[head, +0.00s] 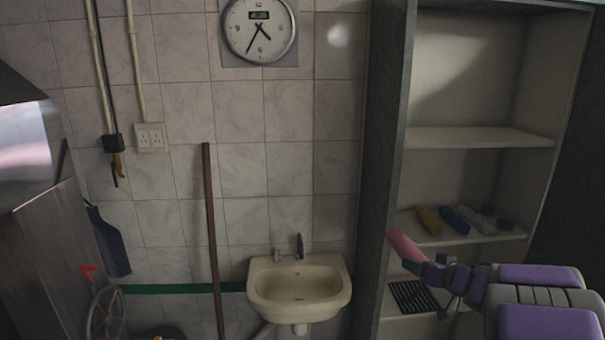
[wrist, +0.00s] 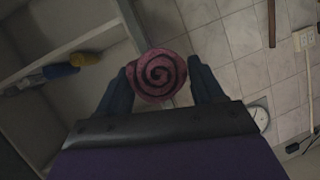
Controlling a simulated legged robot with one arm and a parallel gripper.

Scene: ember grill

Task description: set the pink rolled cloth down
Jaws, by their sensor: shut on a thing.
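The pink rolled cloth (head: 404,244) is held at the end of my gripper (head: 424,268), in front of the left side of the shelf unit. In the wrist view the end of the pink rolled cloth (wrist: 157,75) shows a dark spiral, and it sits between the two fingers of my gripper (wrist: 160,88). A yellow rolled cloth (head: 429,220) and a blue rolled cloth (head: 454,219) lie on the shelf (head: 470,237) behind, with grey rolled items (head: 480,219) to their right. The wrist view also shows the yellow (wrist: 86,59) and blue (wrist: 60,71) ones.
The shelf unit's upper board (head: 480,138) looks empty. A dark grate (head: 414,296) lies on the lower board. The unit's grey side panel (head: 385,170) stands close to the cloth. A sink (head: 299,287) and a brown pole (head: 213,240) are to the left.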

